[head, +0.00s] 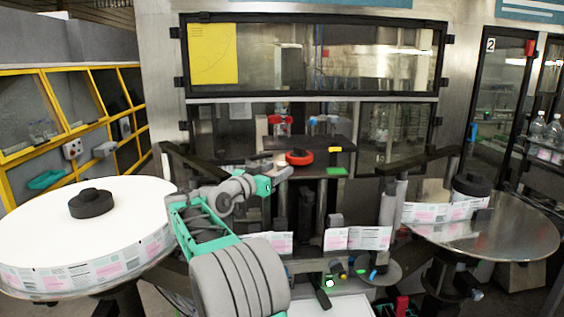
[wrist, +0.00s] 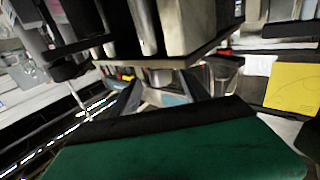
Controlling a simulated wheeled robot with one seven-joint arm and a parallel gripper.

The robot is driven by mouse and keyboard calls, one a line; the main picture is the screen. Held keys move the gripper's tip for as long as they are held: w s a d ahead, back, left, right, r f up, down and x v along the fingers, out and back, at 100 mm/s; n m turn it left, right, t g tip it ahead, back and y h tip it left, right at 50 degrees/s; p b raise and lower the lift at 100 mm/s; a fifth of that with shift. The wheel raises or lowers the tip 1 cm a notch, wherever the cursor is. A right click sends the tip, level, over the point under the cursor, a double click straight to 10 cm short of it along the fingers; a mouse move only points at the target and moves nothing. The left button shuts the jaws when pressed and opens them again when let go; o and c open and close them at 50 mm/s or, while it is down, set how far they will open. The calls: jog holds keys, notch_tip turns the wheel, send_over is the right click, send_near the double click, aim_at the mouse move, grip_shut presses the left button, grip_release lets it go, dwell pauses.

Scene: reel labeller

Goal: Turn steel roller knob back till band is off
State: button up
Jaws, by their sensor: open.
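My gripper (head: 284,170) is at the end of my teal and grey arm, near the middle of the machine, beside a red ring-shaped part (head: 299,157). In the wrist view its two dark fingers (wrist: 161,92) stand apart, with no object clearly held. A short steel cylinder (wrist: 160,76) shows beyond them; I cannot tell whether it is the roller knob. In the head view upright steel rollers (head: 388,203) stand right of centre. The printed label band (head: 368,238) runs across the machine's front, partly hidden by my arm. Whether it touches a steel roller is unclear.
A large white label reel (head: 130,222) with a black hub lies at the left. A steel disc (head: 505,238) with a black hub (head: 472,185) stands at the right. A glazed guard (head: 310,95) closes the back. Dark machine arms and posts crowd the middle.

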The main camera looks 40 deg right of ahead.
aim_at(279, 168)
jog(key=x, duration=0.3)
jog(key=shift+d+p, duration=0.15)
jog(key=shift+p, duration=0.25)
jog(key=shift+c, duration=0.2)
grip_shut()
